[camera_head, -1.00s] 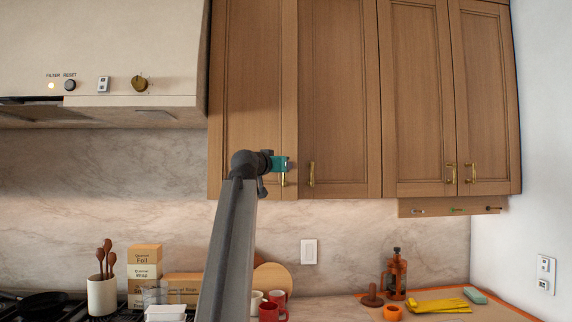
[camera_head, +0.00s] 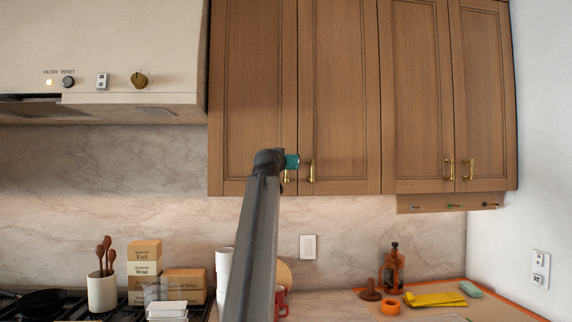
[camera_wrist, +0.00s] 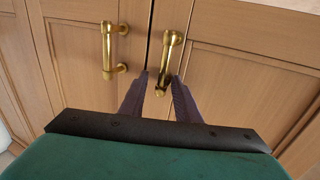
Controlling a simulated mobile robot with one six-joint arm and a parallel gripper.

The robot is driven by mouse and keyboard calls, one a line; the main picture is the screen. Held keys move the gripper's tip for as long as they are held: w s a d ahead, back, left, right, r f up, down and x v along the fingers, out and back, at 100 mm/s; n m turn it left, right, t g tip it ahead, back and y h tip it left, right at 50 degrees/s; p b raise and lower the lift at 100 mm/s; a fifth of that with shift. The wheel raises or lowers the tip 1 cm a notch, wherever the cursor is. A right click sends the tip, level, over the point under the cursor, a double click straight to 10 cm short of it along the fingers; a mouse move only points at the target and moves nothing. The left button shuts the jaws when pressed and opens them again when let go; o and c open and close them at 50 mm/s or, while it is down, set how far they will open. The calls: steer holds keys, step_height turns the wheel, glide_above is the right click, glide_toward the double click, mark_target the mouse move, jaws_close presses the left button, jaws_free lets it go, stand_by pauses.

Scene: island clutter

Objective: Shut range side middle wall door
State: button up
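The wall cabinet door beside the range hood (camera_head: 250,80) is brown wood with a brass handle (camera_head: 286,177) low on its right side. Its face looks about flush with the neighbouring door (camera_head: 340,80); a small gap cannot be ruled out. My gripper (camera_head: 292,162), teal at its end, is at this handle and partly covers it. In the wrist view, my gripper's dark fingers (camera_wrist: 158,82) stand apart on either side of the end of one brass handle (camera_wrist: 171,48). I cannot tell whether they touch it. The neighbour's handle (camera_wrist: 108,50) is left of them, clear of the fingers.
The range hood (camera_head: 100,50) borders the door on the left. Two more doors (camera_head: 415,80) look closed on the right.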

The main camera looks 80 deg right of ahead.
steer(key=shift+w+a, duration=0.15)
stand_by(0.4)
steer(key=a+b, duration=0.2)
steer(key=a, duration=1.1)
steer(key=shift+w+a, duration=0.25)
steer(key=shift+w, duration=0.15)
steer(key=shift+r, duration=0.1)
